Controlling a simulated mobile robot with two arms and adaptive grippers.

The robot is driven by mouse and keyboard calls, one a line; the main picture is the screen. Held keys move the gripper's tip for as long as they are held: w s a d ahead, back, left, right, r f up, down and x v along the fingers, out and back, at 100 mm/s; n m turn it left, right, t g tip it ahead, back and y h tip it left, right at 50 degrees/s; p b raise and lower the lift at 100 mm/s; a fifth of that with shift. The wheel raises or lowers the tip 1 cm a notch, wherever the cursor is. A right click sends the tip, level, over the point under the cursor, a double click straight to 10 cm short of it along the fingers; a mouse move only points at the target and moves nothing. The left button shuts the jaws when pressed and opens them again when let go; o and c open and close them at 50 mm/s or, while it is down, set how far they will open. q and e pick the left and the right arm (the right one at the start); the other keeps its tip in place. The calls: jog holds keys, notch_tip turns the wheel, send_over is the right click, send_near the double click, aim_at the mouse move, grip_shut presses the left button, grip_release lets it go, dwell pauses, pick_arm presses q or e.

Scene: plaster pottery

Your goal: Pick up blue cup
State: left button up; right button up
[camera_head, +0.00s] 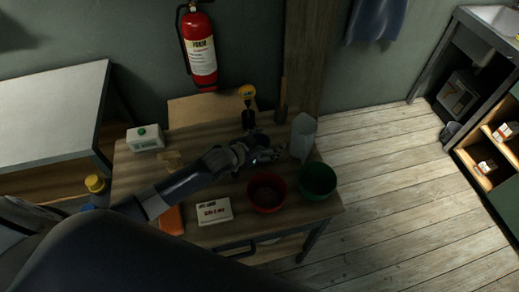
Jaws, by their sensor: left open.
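My left arm reaches in from the left over a small wooden table (150,198). My left gripper (272,155) is open above the table's back right part. A small dark blue shape (261,138) shows just behind the gripper. It may be the blue cup, but the gripper and the shade hide much of it, and I cannot tell whether they touch. My right gripper is not in view.
A pale tall container (303,137) stands just right of my gripper. A red bowl (266,191) and a green bowl (318,180) stand in front. A white box (214,211), a carton (145,138) and a yellow-capped bottle (95,184) are further left. Floor at right is clear.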

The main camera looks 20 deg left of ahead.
pick_arm(q)
jog(key=c, duration=1.2)
jog(key=shift+c, duration=0.2)
jog(key=shift+r, duration=0.15)
